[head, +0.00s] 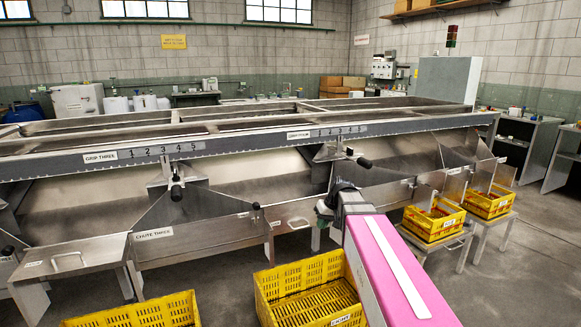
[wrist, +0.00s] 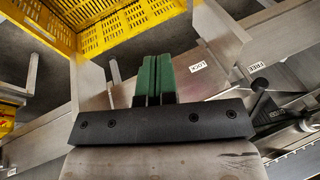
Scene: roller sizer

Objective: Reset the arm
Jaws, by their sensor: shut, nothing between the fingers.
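My gripper (head: 324,208) is at the end of my pink-topped arm in the head view, in front of the sizer's metal side. In the wrist view, its two green fingers (wrist: 155,78) are pressed together with nothing between them. They point toward a metal bar with labels reading LOCK (wrist: 197,67) and FREE (wrist: 256,67). A lever with a dark knob (wrist: 259,85) is to the right of the fingers and apart from them in the picture. The roller sizer (head: 240,142) spans the head view.
A yellow crate (head: 312,262) stands at the front, left of my arm, with another (head: 140,308) further left. Two more yellow crates (head: 434,232) (head: 489,215) sit on stands at the right. Chute three (head: 190,243) juts out at left. Grey floor (head: 520,270) is open at the right.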

